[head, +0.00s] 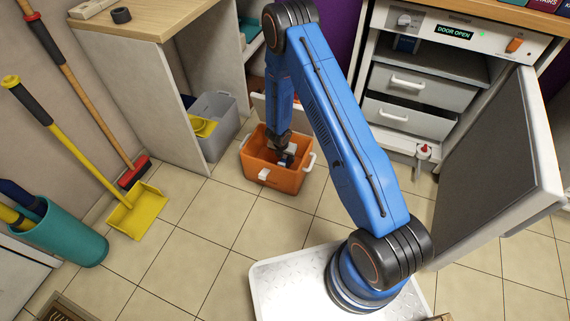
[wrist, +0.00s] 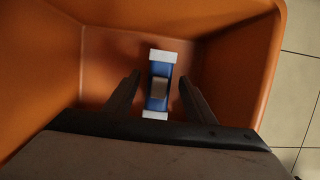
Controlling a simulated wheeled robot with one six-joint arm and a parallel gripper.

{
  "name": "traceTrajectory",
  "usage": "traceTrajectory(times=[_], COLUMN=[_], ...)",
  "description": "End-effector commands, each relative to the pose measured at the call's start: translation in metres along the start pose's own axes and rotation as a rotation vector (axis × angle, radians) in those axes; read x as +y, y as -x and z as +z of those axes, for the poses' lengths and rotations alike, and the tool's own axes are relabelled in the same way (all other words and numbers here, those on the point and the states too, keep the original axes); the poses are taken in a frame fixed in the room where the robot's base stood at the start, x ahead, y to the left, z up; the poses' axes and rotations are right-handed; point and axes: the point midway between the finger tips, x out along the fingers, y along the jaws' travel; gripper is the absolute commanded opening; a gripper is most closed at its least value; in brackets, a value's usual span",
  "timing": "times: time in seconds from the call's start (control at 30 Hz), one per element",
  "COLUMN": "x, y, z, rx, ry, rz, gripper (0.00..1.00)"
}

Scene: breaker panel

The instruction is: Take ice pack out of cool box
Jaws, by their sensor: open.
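The cool box (head: 272,177) is an orange open-topped box with white handles, standing on the tiled floor. Its orange inner walls (wrist: 228,62) fill most of the wrist view. The ice pack (wrist: 158,103) is blue with white ends and a grey raised part in the middle. It lies on the bottom of the box, and my arm partly hides it in the head view. My gripper (wrist: 158,92) is open and reaches down into the box. Its two dark fingers stand to the left and right of the ice pack, with a gap showing on each side.
A grey bin (head: 219,128) with a yellow thing in it stands left of the box. A cabinet with drawers (head: 419,90) and a wide-open door (head: 487,165) is at right. A teal bucket (head: 72,238) and yellow dustpan (head: 137,210) are at left. Floor in front is clear.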

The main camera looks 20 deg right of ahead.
Motion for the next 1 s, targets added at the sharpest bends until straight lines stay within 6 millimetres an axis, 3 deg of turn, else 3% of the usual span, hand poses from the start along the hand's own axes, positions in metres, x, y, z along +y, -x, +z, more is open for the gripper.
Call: traceTrajectory(times=[0.3, 0.63, 0.67, 0.87, 1.0], x=[0.001, 0.001, 0.001, 0.001, 0.001], y=[-0.038, -0.044, -0.044, -0.044, -0.044], z=[-0.003, -0.003, -0.003, -0.003, -0.003], rx=[0.001, 0.0, 0.0, 0.001, 0.0], ry=[-0.002, -0.001, -0.001, -0.001, -0.001], rz=[-0.002, -0.002, -0.001, -0.002, -0.001], gripper=[0.5, 0.5, 0.48, 0.0, 0.0])
